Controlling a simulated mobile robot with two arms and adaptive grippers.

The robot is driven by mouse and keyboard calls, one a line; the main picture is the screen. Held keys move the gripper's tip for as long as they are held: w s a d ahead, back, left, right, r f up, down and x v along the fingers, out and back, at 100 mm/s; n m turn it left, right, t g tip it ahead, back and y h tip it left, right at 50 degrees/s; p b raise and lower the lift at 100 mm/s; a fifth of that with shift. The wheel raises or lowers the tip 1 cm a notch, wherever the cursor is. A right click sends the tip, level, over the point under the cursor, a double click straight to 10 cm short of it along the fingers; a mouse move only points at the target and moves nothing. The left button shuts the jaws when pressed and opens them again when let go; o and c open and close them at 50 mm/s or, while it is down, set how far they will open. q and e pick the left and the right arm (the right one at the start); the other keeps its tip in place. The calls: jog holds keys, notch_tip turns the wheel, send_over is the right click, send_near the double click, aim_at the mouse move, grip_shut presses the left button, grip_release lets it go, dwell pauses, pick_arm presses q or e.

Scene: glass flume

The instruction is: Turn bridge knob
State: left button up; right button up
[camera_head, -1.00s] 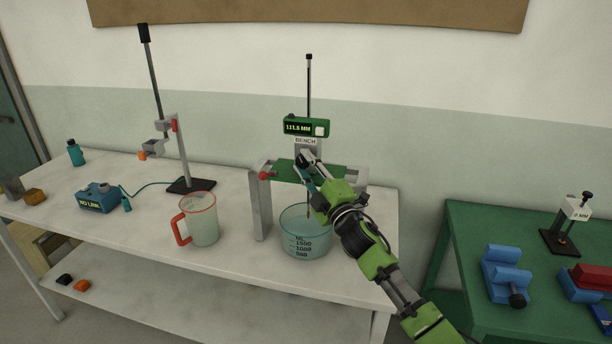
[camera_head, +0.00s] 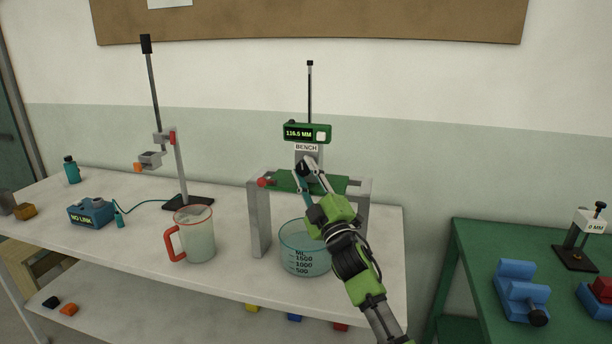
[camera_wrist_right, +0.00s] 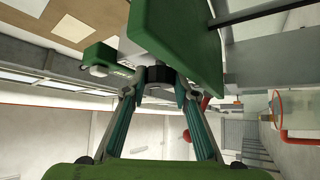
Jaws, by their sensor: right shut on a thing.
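The bridge (camera_head: 259,220) is a grey frame with a green crosspiece, standing over a glass beaker (camera_head: 303,262) of pale liquid on the white bench. A dark knob (camera_head: 304,168) sits at the middle of the bridge, below the BENCH label. A green display (camera_head: 307,133) above it reads about 116.5 MM. My right gripper (camera_head: 309,172) reaches up from the lower right and is shut on the knob. In the right wrist view the fingers close around the dark knob (camera_wrist_right: 157,78) under the green plate. The fingers partly hide the knob. My left gripper is not in view.
A red-handled jug (camera_head: 195,238) stands left of the beaker. Left of it are a clamp stand (camera_head: 182,180) and a blue NO LINK box (camera_head: 90,213) with a cable. A green table (camera_head: 480,285) with blue blocks is at the right. A red ball-ended part (camera_head: 263,182) sits on the bridge's left.

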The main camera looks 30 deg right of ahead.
jog(key=o, duration=0.8)
jog(key=shift+o, duration=0.2)
jog(key=shift+f, duration=0.1)
jog(key=v, duration=1.2)
